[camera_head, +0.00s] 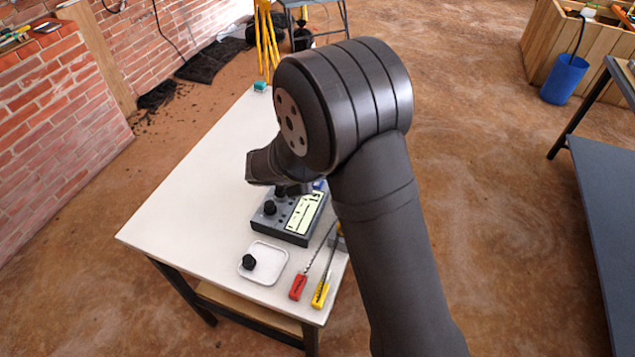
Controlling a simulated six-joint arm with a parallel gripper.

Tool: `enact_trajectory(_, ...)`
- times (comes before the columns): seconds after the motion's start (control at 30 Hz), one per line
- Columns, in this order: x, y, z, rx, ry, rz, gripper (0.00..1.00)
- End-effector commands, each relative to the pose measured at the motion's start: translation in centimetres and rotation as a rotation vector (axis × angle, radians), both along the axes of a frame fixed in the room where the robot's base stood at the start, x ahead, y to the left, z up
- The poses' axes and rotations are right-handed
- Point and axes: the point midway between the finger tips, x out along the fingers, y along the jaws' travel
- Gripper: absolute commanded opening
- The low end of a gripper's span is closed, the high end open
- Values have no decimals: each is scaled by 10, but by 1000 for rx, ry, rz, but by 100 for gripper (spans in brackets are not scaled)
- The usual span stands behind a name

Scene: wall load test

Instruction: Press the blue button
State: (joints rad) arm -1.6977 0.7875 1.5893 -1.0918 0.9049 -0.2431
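A dark grey control box (267,228) with black knobs and a lit yellow-green panel (304,212) sits on the white table. A small patch of blue (320,184) shows at the box's far right end, beside my arm; I cannot tell whether it is the blue button. My arm hides most of that end of the box. My gripper (293,189) is over the far part of the box, mostly hidden by my own wrist. I cannot tell whether its fingers are open or shut, or whether it touches the box.
A white tray (272,276) holding a black knob (249,262) lies in front of the box. A red-handled tool (298,287) and a yellow-handled tool (320,295) lie to its right. A small teal object (260,87) is at the table's far end. The table's left side is clear.

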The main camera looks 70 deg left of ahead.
Motion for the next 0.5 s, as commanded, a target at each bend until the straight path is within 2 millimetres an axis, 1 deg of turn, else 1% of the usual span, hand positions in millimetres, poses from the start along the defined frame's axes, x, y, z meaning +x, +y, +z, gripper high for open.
enact_trajectory(0.5, 0, 0, -6, -1, 0, 1, 0)
